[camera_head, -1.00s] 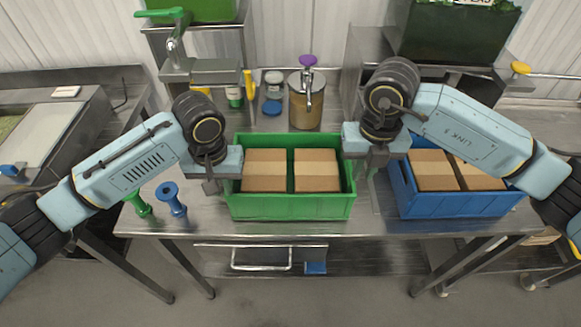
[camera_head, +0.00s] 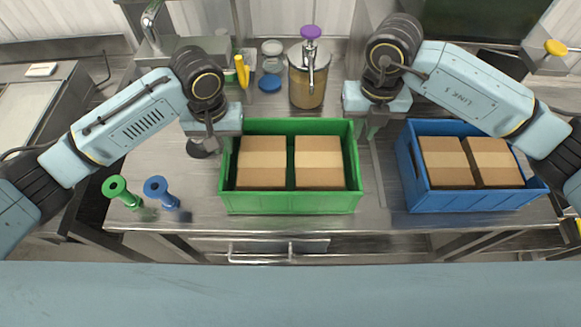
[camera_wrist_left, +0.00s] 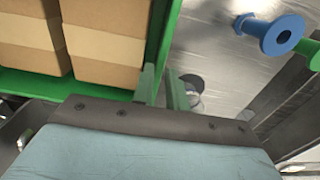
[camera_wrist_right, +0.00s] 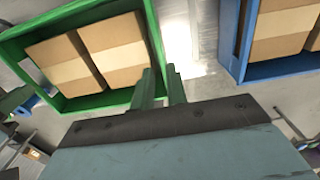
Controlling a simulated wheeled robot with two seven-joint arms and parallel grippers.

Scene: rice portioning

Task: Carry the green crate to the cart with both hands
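The green crate (camera_head: 290,203) stands on the steel table with two brown boxes, (camera_head: 262,162) and (camera_head: 319,162), side by side in it. My left gripper (camera_head: 211,140) is at its left side wall, and my right gripper (camera_head: 372,130) is at its right side wall. In the left wrist view the two fingers (camera_wrist_left: 163,88) are apart, with the crate's wall (camera_wrist_left: 166,30) running toward the gap. In the right wrist view the fingers (camera_wrist_right: 162,86) are also apart, with the wall (camera_wrist_right: 154,35) running toward the gap. Contact with the walls cannot be told. No cart is identifiable.
A blue crate (camera_head: 472,202) with boxes stands close to the right. Green (camera_head: 122,192) and blue (camera_head: 160,193) spools stand at the front left. A pump-topped container (camera_head: 307,85) and small jars stand behind the green crate. The table in front is a narrow clear strip.

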